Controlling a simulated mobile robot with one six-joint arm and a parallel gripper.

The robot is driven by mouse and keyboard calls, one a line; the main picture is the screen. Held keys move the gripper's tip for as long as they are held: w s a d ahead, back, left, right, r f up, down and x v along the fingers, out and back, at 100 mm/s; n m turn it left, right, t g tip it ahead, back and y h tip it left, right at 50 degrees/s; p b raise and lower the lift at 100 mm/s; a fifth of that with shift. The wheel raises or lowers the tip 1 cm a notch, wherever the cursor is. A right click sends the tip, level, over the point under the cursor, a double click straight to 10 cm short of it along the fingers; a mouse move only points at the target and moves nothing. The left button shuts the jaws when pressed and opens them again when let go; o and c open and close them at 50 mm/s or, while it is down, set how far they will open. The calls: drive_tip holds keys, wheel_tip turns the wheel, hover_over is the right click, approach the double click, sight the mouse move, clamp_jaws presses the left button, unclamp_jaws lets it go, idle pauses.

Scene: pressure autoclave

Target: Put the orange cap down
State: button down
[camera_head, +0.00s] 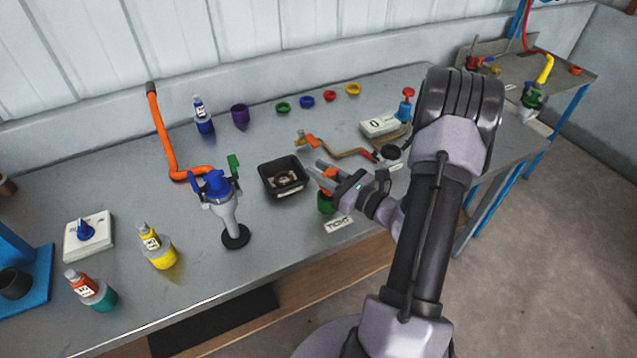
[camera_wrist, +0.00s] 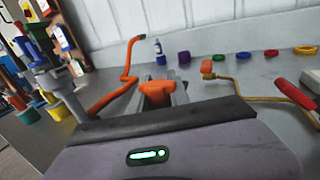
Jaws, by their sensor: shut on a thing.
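My gripper (camera_head: 322,172) is shut on the orange cap (camera_head: 330,173), above the front part of the grey workbench (camera_head: 130,205). In the wrist view the orange cap (camera_wrist: 157,92) sits between the two fingers (camera_wrist: 160,88). A green vessel (camera_head: 325,204) shows just below the gripper near the bench's front edge. The gripper hides its top, and I cannot tell whether the cap touches it.
A black square tray (camera_head: 264,181) stands just left of my gripper. A blue-and-grey stand (camera_head: 228,205) is further left. A bent copper pipe (camera_head: 345,153) lies behind, with several coloured rings at the back.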

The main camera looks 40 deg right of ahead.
drive_tip(key=shift+w+f+b, duration=0.15)
drive_tip(key=shift+f+b, duration=0.55)
drive_tip(key=shift+f, duration=0.4)
drive_tip(key=shift+w+f+b, duration=0.15)
drive_tip(key=shift+f+b, duration=0.5)
drive_tip(key=shift+f, duration=0.45)
drive_tip(key=c, duration=1.2)
unclamp_jaws()
drive_tip(key=shift+c, duration=0.2)
drive_tip(key=shift+r, duration=0.1)
